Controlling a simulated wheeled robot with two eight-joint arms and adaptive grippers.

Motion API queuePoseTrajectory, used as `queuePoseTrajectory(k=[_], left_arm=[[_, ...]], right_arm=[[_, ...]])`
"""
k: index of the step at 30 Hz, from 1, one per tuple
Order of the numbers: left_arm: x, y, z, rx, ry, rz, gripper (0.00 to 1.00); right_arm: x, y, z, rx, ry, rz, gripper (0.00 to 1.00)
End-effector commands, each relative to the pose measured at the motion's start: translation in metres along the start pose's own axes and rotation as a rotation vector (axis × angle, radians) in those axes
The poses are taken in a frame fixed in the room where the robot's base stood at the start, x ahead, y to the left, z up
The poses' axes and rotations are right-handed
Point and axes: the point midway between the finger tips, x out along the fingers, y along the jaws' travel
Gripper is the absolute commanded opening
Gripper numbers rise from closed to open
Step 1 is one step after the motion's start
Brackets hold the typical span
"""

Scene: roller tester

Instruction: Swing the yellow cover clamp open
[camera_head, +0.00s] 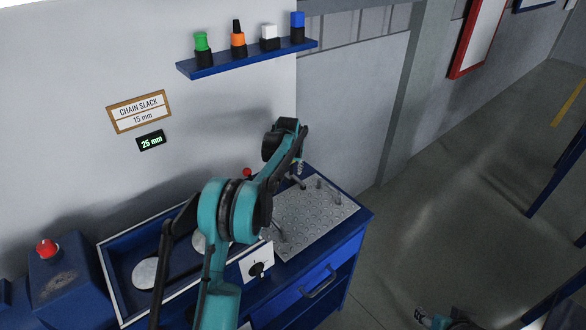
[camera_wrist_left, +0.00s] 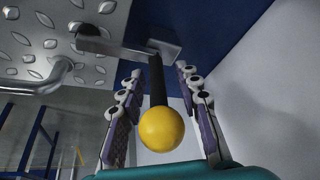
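The yellow cover clamp shows in the left wrist view as a yellow ball knob (camera_wrist_left: 161,129) on a black rod, which joins a grey metal bar (camera_wrist_left: 112,47) near the tread plate. My left gripper (camera_wrist_left: 160,73) is open, one finger on each side of the rod and knob, with visible gaps to both. In the head view my left gripper (camera_head: 299,167) is at the back of the bench's tread plate (camera_head: 315,212), and I cannot make out the yellow knob there. My right gripper (camera_head: 428,320) shows only partly at the bottom edge, above the floor.
Metal posts (camera_head: 319,184) and a bent rod (camera_head: 279,235) stand on the plate. A red knob (camera_head: 247,172) is left of my gripper. A blue tray (camera_head: 121,260) and a red button (camera_head: 46,249) lie further left. A shelf (camera_head: 250,57) hangs above. Floor on the right is open.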

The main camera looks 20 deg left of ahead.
Motion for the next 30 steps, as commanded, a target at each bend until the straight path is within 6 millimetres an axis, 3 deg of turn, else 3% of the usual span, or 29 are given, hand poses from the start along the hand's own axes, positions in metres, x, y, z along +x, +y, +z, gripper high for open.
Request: queuePoseTrajectory(k=[3,6,7,18,30], left_arm=[[-0.001,0.000,0.000,0.000,0.000,0.000,0.31],[-0.001,0.000,0.000,0.000,0.000,0.000,0.04],[-0.001,0.000,0.000,0.000,0.000,0.000,0.00],[-0.002,0.000,-0.001,-0.001,-0.003,0.003,0.00],[-0.001,-0.007,-0.005,-0.067,-0.129,0.181,0.00]], right_arm=[[0.000,0.000,0.000,0.000,0.000,0.000,0.49],[0.000,0.000,0.000,0.000,0.000,0.000,0.49],[0.000,0.000,0.000,0.000,0.000,0.000,0.49],[-0.001,0.000,-0.001,0.000,0.000,0.000,0.49],[-0.028,0.000,-0.020,0.000,0.000,0.000,0.49]])
